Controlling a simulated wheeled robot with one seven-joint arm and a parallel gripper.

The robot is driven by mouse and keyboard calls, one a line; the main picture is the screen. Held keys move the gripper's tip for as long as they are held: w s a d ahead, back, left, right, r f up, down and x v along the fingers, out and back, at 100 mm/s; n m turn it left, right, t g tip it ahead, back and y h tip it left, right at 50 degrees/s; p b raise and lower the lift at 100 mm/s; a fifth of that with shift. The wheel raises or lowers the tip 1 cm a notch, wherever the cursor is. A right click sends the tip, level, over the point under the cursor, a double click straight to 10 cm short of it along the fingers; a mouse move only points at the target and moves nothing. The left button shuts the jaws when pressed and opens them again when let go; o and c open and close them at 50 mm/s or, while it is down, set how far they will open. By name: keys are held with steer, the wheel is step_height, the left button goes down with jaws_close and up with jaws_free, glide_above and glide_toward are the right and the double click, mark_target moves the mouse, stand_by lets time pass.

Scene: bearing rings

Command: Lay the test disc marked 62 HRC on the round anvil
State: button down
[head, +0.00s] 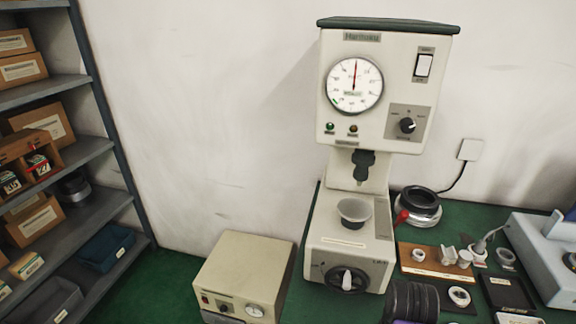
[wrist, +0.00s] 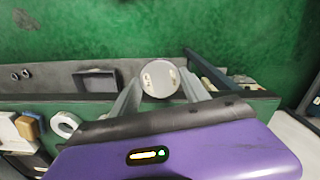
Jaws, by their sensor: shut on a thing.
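The hardness tester (head: 390,90) stands on the green bench. Its round grey anvil (head: 354,212) sits below the dark indenter head (head: 363,165), with nothing visible on top of it and an open gap between. In the wrist view, my gripper (wrist: 160,88) is shut on a round pale disc (wrist: 160,78), which sits between the two grey fingers. The disc shows two small light marks on its face, too small to read as 62 HRC.
A wooden board (head: 435,262) with small parts, black ribbed rings (head: 411,301) and a dark ring stack (head: 418,205) crowd the right. A shelf rack (head: 95,150) stands at the left.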

steer(key=shift+s+a+f+n, duration=0.4)
steer(key=shift+s+a+f, duration=0.25)
steer(key=shift+f, duration=0.2)
steer(key=shift+a, duration=0.45)
steer(key=w+d+r+m+p, duration=0.1)
steer(key=w+d+r+m, duration=0.45)
steer(key=w+r, duration=0.3)
steer(key=w+d+r+m+p, duration=0.1)
steer(key=w+d+r+m, duration=0.3)
steer(key=w+d+r, duration=0.4)
steer(key=w+d+r+n+b, duration=0.4)
steer(key=d+n+b, duration=0.15)
steer(key=d, duration=0.35)
steer(key=shift+n, duration=0.4)
steer(key=f+b, duration=0.1)
steer(key=f, duration=0.5)
steer(key=f+b, duration=0.1)
steer(key=f, duration=0.6)
steer(key=f+b, duration=0.1)
steer(key=f, duration=0.5)
steer(key=shift+s+d+f+b, duration=0.15)
steer(key=shift+s+d+b, duration=0.05)
steer(key=shift+s+b, duration=0.1)
